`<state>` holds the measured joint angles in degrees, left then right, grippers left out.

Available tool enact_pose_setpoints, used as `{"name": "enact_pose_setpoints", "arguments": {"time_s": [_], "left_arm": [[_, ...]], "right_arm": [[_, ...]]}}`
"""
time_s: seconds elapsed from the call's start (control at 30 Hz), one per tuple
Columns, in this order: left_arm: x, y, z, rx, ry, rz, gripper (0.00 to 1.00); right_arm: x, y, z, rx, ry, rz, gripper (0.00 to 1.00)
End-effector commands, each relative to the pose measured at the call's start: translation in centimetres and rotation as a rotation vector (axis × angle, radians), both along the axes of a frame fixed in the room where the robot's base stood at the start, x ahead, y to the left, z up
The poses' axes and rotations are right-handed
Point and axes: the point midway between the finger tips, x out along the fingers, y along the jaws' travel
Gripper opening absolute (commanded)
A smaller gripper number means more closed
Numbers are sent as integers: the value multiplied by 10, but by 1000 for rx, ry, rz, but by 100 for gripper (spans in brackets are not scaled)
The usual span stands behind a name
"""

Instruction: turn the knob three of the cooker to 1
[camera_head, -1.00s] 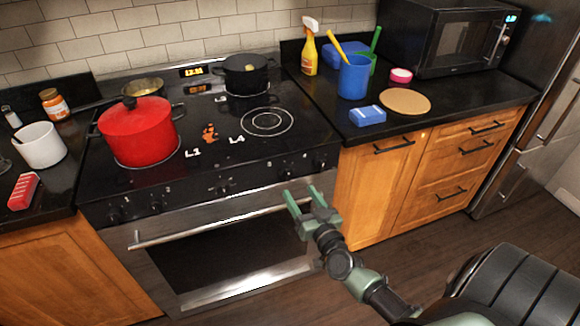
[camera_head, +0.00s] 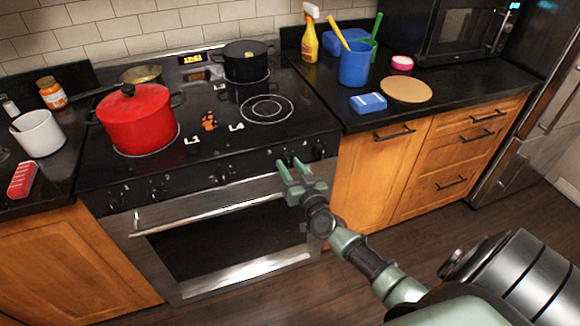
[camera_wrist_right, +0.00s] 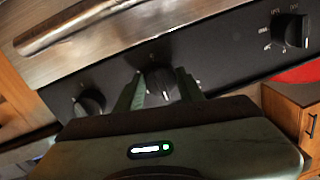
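The cooker (camera_head: 95,170) has a black top and a sloped front panel with a row of black knobs. My right gripper (camera_head: 289,163) is at the right part of this panel, with its green fingers pointing at it. In the right wrist view a knob (camera_wrist_right: 160,84) sits between the two open fingers. I cannot tell if the fingers touch it. Another knob (camera_wrist_right: 291,30) shows farther right there, and one (camera_wrist_right: 89,102) at the left. In the head view the middle knob (camera_head: 222,178) is left of my gripper and clear of it. My left gripper is not in view.
The oven handle (camera_head: 190,211) runs below the knobs. A red pot (camera_head: 138,122) and a black pot (camera_head: 246,62) stand on the hob. A blue cup (camera_head: 354,65) and a blue box (camera_head: 368,103) are on the right counter.

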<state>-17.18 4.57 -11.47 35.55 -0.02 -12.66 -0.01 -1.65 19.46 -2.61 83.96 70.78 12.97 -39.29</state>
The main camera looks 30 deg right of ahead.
Motion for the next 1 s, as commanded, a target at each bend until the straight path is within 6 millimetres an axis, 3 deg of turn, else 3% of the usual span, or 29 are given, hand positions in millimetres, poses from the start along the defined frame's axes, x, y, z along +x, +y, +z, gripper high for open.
{"name": "enact_pose_setpoints", "arguments": {"time_s": [0.03,0.1,0.53,1.0], "left_arm": [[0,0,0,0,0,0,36],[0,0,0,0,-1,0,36],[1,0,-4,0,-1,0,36],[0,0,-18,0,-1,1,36]], "right_arm": [[0,0,0,0,0,0,12],[0,0,0,0,0,0,0],[0,1,-1,99,-23,0,0],[0,3,-2,495,-118,0,0]]}}
